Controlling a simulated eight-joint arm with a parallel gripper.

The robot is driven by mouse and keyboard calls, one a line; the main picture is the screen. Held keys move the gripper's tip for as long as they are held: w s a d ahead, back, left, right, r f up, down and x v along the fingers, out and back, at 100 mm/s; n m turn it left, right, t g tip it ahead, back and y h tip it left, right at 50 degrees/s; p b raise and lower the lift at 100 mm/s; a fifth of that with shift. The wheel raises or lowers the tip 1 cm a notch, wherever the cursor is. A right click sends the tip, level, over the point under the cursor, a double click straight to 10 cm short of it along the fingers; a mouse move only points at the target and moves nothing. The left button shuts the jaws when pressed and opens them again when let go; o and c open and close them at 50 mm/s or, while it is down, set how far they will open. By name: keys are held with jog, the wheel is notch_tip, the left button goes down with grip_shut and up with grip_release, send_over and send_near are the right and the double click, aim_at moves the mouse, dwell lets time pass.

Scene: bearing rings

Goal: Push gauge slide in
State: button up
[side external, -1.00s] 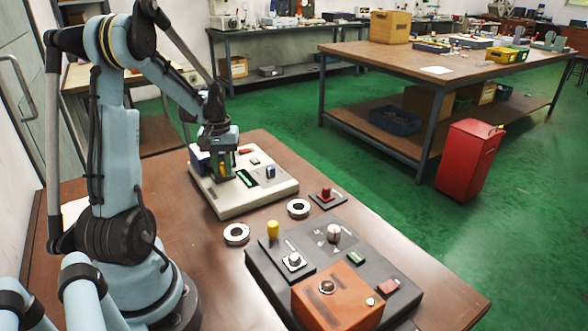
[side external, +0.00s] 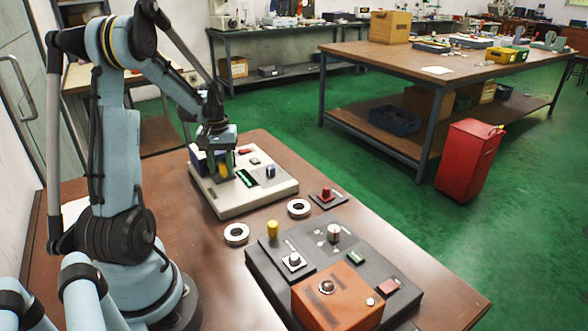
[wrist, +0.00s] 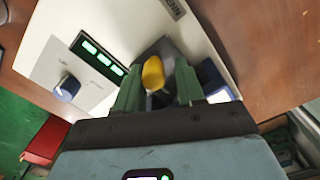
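The gauge unit is a pale box (side external: 250,204) on the brown bench, with a green-lit display (wrist: 102,54) and a blue-and-white knob (wrist: 67,88) on top. A yellow handle (wrist: 153,73), likely of the slide, stands at a dark grey part of the box. My gripper (side external: 221,174) is low over the far left part of the box. In the wrist view its green fingers stand apart on either side of the yellow handle, with a visible gap on the right. The handle's lower end and any contact are hard to tell.
Two pale rings, one near (side external: 236,234) and one farther right (side external: 299,208), lie on the bench. A red button on a dark plate (side external: 328,198) is beside them.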

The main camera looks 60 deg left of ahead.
jog(key=shift+d, duration=0.1)
jog(key=shift+r, duration=0.5)
jog(key=shift+d+r, duration=0.1)
jog(key=shift+r, duration=2.9)
jog(key=w+d+r+m+t+y, duration=0.1)
jog(key=w+d+r+m, duration=0.15)
jog(key=d, duration=0.45)
jog(key=w+d+r+m+t, duration=0.1)
jog(key=w+d+m, duration=0.2)
jog(key=d, duration=0.4)
jog(key=s+d+m+t+h, duration=0.1)
jog(key=d+m+t, duration=0.4)
jog(key=d, duration=1.2)
jog(key=shift+s+f+m, duration=0.35)
jog(key=shift+s+m, duration=0.15)
jog(key=shift+m, duration=0.25)
